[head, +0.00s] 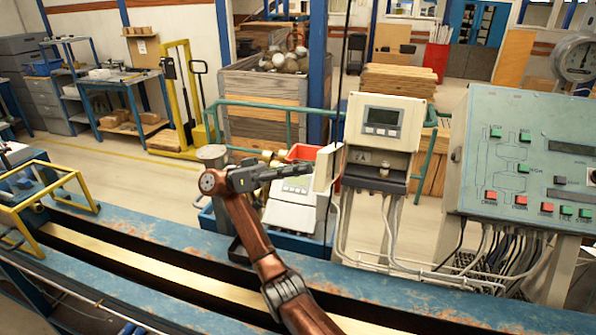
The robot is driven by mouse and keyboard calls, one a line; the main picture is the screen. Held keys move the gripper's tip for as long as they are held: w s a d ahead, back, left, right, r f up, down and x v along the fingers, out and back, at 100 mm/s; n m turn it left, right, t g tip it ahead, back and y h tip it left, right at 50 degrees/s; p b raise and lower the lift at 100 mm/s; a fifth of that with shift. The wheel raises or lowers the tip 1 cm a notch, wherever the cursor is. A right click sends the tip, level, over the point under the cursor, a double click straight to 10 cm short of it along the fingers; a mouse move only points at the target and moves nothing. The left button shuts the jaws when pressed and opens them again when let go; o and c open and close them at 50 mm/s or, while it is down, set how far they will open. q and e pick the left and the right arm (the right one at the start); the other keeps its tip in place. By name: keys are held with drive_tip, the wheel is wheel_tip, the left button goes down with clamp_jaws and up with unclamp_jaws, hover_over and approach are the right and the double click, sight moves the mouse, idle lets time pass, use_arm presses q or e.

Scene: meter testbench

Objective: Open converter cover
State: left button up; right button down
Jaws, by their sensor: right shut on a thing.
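The converter (365,110) is a cream box with a grey display, mounted upright right of centre. Below its display, a dark recess (378,165) with fittings is exposed. The converter cover (323,170) is a cream panel at the left of this recess, standing out from the box and seen nearly edge-on. My right gripper (308,169) reaches in from the left of the cover and is shut on its edge. The fingertips are small in the picture, and their exact contact is hard to see. My left gripper is not in view.
A blue bench rail (390,300) runs across the front below my right arm. A green control panel (520,150) with buttons stands right of the converter. Pipes and cables (390,235) hang under the converter.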

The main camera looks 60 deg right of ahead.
drive_tip(key=shift+d+r, duration=0.1)
drive_tip(key=shift+r, duration=0.05)
drive_tip(key=c, duration=1.8)
unclamp_jaws()
drive_tip(key=shift+c, duration=0.2)
drive_tip(key=v, duration=0.7)
drive_tip(key=shift+w, duration=0.2)
